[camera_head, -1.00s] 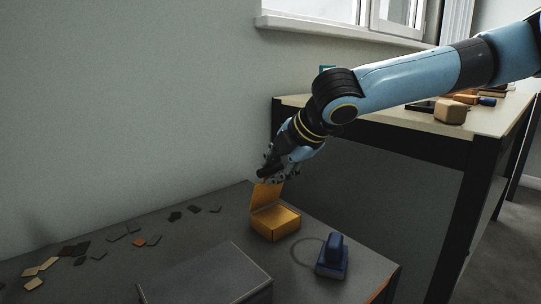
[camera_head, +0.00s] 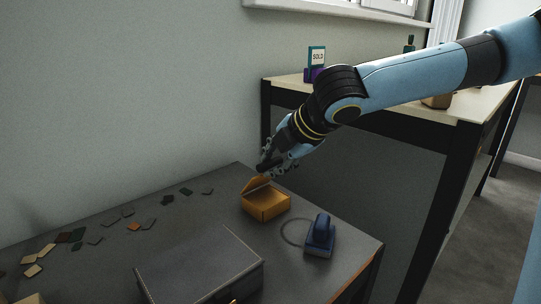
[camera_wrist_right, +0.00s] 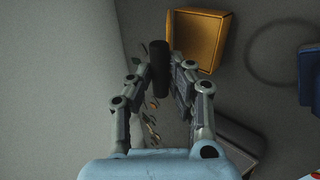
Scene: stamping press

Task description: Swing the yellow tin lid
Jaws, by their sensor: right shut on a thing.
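The yellow tin (camera_head: 268,207) stands on the dark table, with its lid (camera_head: 256,184) partly raised and slanting over the opening. The tin also shows at the top of the right wrist view (camera_wrist_right: 200,42). My right gripper (camera_head: 270,165) is just above the lid, shut on a dark cylinder (camera_wrist_right: 159,62) that sits between its fingers. The cylinder is close to the lid's upper edge; I cannot tell whether they touch. My left gripper is not in view.
A blue stamp (camera_head: 319,237) stands right of the tin beside a dark ring mark. A flat dark box (camera_head: 197,268) lies at the front. Several small tiles (camera_head: 74,236) are scattered at the left. A higher pale-topped table (camera_head: 388,108) stands behind.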

